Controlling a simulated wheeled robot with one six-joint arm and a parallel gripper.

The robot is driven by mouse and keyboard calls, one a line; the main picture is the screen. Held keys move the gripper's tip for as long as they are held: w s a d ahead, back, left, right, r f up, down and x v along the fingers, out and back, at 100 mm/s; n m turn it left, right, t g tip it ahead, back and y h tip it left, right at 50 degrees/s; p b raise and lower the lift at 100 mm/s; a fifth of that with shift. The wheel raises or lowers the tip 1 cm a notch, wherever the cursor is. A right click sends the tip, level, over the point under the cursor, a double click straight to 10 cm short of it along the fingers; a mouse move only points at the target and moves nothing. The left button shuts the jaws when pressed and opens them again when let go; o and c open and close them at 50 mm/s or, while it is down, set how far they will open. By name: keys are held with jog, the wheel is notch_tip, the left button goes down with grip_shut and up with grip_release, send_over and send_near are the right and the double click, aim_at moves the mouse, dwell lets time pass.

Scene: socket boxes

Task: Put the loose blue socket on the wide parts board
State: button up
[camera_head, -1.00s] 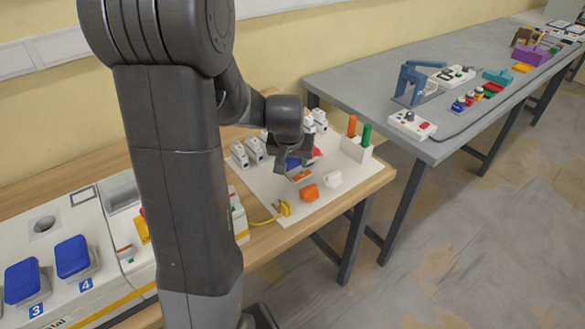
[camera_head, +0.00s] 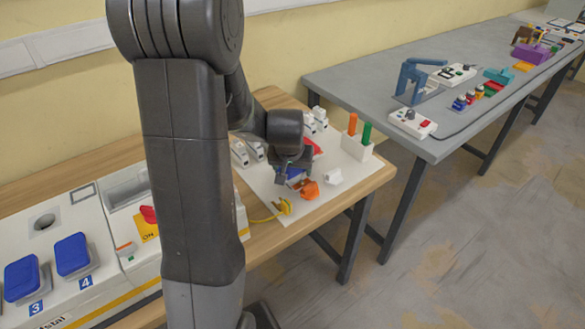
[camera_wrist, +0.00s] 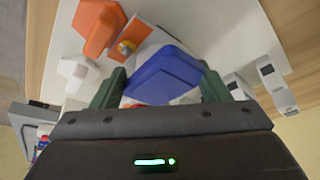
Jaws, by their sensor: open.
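The blue socket (camera_wrist: 165,75) is in the wrist view, between the two green fingers of my gripper (camera_wrist: 160,88). The fingers are open, one on each side of it; I cannot tell if either touches it. In the head view the blue socket (camera_head: 294,173) shows only as a small patch under my gripper (camera_head: 292,168), which hides most of it. The white parts board (camera_head: 262,184) lies on the wooden table below. I cannot tell whether the socket rests on the board or above it.
An orange socket (camera_head: 309,190) and a white socket (camera_head: 333,177) stand close by on the right. A yellow plug (camera_head: 285,206) lies at the board's front. A white holder (camera_head: 357,148) with orange and green sticks stands at the right. White modules (camera_head: 240,153) line the back.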

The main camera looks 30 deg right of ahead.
jog(key=shift+r, duration=0.55)
jog(key=v, duration=1.1)
jog(key=shift+s, duration=0.15)
